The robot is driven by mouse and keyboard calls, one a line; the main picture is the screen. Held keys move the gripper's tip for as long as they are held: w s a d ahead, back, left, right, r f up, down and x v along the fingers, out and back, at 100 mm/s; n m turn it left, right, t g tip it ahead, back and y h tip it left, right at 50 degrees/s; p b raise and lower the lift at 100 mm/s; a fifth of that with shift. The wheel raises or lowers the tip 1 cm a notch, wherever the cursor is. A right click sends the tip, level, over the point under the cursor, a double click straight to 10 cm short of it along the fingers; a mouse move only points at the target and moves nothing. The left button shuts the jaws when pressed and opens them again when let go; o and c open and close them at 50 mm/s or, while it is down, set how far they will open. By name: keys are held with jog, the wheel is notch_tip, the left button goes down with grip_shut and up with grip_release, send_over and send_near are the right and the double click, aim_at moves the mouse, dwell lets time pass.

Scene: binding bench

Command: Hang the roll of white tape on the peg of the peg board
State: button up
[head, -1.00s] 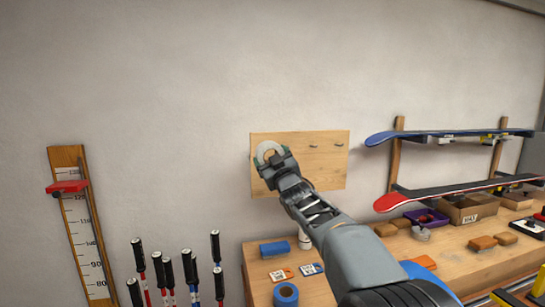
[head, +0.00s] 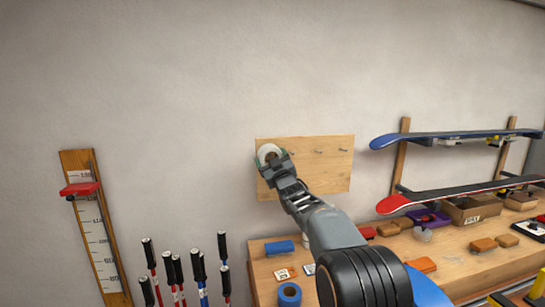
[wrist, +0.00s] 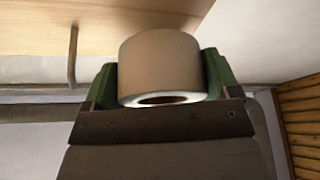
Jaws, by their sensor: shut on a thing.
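The roll of white tape (head: 268,150) is in my gripper in front of the upper left of the wooden peg board (head: 305,181). My gripper (head: 277,164) is shut on the roll. In the wrist view the green fingers (wrist: 217,78) press on both sides of the roll (wrist: 160,60), with its hole partly seen. The board (wrist: 110,22) is close by at the top. Two pegs show on the board, a middle one (head: 319,151) and a right one (head: 343,149). One peg (wrist: 73,55) shows left of the roll in the wrist view. Whether a peg is behind or inside the roll is hidden.
The workbench (head: 370,263) below holds a blue tape roll (head: 289,294), a blue block (head: 279,247) and other small items. A measuring board (head: 93,235) and several poles (head: 200,268) are left. The wall between is bare.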

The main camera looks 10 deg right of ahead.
jog(key=shift+w+f, duration=0.15)
jog(key=shift+w, duration=0.7)
jog(key=shift+w+f+b, duration=0.15)
jog(key=shift+f+b, duration=0.25)
jog(key=shift+b, duration=0.05)
jog(key=o, duration=0.7)
jog(key=s+b, duration=0.3)
jog(key=shift+f, duration=0.15)
jog(key=s+b, duration=0.5)
jog(key=s, duration=0.2)
dwell(0.4)
